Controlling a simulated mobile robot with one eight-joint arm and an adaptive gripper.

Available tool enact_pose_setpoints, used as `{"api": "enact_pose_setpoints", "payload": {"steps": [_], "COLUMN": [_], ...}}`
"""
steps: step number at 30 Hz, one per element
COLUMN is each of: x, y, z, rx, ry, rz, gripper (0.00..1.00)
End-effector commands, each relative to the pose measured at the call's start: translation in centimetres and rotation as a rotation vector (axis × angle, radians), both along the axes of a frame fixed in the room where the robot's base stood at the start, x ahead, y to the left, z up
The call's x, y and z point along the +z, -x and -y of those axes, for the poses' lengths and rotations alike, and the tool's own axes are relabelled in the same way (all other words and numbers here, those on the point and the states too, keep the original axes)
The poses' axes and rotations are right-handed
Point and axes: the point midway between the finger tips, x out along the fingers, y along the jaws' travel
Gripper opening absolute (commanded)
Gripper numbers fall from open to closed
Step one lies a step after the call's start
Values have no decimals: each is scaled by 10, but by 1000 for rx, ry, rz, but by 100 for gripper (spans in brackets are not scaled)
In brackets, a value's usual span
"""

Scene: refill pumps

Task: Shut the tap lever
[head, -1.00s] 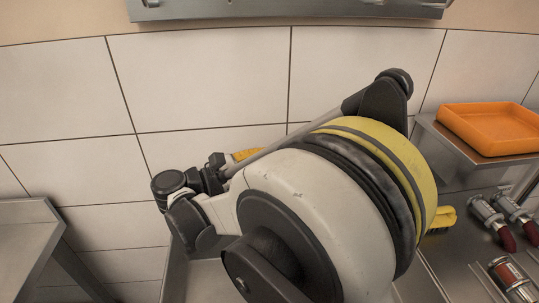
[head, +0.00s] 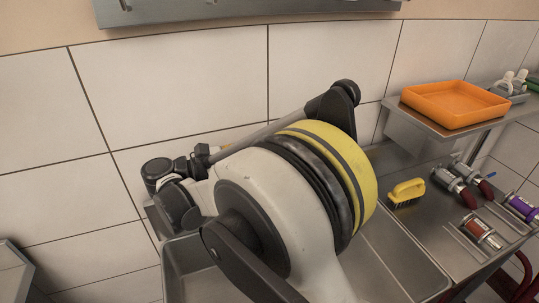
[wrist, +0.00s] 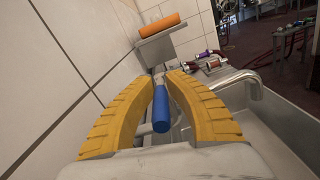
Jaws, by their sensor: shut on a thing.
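In the wrist view the blue tap lever (wrist: 161,108) lies between the two yellow ribbed fingers of my gripper (wrist: 165,76), its rounded end toward the camera. The fingers curve inward and are shut on the lever; the exact contact near their tips is hard to make out. A bent metal tap spout (wrist: 240,82) stands just right of the fingers. In the head view my own arm covers the tap and lever, and only a sliver of yellow finger shows behind it.
A metal sink basin (head: 184,258) lies below my arm. To the right, a worktop holds a yellow brush (head: 407,191) and several metal fittings (head: 455,185). An orange tray (head: 455,103) sits on a raised shelf. A tiled wall (head: 190,95) stands close behind.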

Motion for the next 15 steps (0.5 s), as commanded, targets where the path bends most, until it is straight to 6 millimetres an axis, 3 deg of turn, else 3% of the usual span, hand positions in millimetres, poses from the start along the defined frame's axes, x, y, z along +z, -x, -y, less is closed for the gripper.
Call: {"api": "enact_pose_setpoints", "payload": {"steps": [4, 5, 6, 7, 15], "x": [2, 2, 2, 2, 1], "y": [-1, -1, -1, -1, -1], "z": [0, 0, 0, 0, 0], "rx": [1, 1, 1, 1, 1], "ry": [2, 2, 2, 3, 1], "rz": [3, 3, 3, 2, 1], "gripper": [0, 25, 37, 41, 41]}}
